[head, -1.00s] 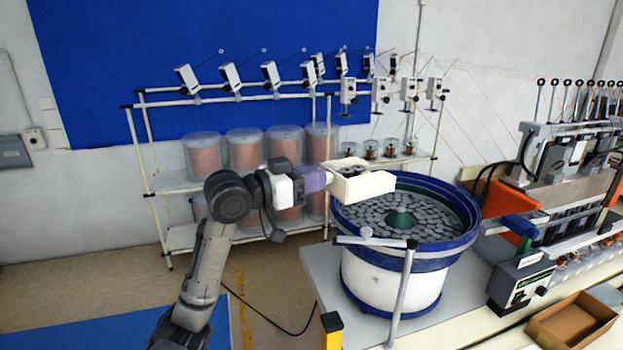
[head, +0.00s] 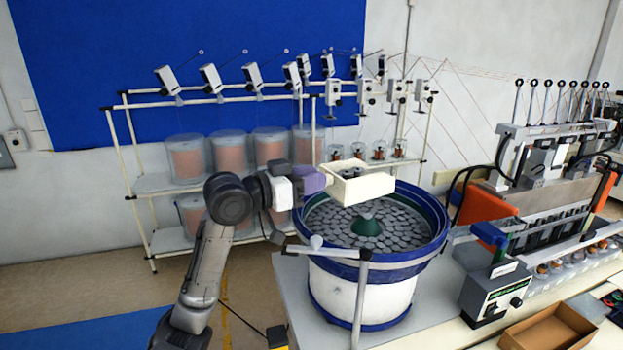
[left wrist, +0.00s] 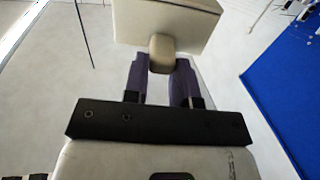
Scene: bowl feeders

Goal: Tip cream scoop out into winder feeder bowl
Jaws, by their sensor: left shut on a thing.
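My left gripper (head: 319,180) is shut on the scoop's handle, with the purple fingers on both sides of the handle (left wrist: 162,52) in the left wrist view. The winder feeder bowl (head: 402,255) has a blue rim and white base, with many grey discs and a green centre cone (head: 364,228) inside. My right gripper is not in view.
A metal post with a crossbar (head: 361,290) stands in front of the bowl. A rack with wire spools (head: 187,158) stands behind my arm. The winding machine (head: 540,190) is to the right, with an open cardboard box (head: 550,328) in front of it.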

